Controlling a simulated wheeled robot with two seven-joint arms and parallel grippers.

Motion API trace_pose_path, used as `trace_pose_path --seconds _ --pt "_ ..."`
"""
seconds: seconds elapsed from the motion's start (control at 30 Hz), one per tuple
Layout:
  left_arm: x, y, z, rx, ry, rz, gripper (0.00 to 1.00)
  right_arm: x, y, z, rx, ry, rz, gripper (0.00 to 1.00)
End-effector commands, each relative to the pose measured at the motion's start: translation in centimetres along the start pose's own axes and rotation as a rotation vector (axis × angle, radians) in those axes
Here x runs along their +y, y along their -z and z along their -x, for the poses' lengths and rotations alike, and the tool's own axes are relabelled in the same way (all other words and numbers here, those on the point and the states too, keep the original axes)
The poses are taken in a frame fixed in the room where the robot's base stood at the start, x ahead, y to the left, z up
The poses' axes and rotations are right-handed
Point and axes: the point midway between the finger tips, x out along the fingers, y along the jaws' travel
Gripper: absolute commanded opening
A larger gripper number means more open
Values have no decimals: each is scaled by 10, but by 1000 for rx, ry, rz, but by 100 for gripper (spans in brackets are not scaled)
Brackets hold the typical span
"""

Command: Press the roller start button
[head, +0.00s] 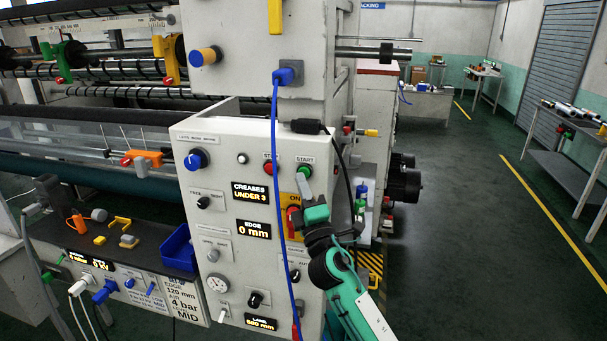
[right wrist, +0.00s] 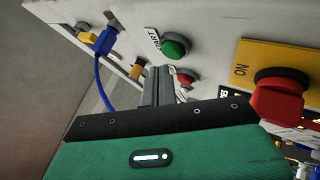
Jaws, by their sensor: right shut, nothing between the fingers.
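The green start button (head: 304,172) is on the front of the white control panel, under a START label. It shows large in the right wrist view (right wrist: 175,46), in a dark ring beside its label. My right gripper (head: 302,188) has a teal body and grey fingers, and is just below the button in the head view. In the right wrist view the fingers (right wrist: 157,72) are shut and empty, and point towards the panel just beside the green button. They look apart from it, but the exact gap is hard to tell. My left gripper is not in view.
The red stop button (head: 270,169) is left of the green one. A red switch on a yellow ON plate (right wrist: 272,60) is close to my right gripper. A blue cable (head: 275,130) hangs down the panel front, and a black cable (head: 340,160) hangs at its right edge.

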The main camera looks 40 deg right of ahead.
Motion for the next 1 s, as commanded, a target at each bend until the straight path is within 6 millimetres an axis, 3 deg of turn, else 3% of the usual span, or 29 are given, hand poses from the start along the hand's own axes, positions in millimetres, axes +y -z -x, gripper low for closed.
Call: trace_pose_path --seconds 1.0 --pt "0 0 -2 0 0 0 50 -4 -4 -6 0 0 0 0"
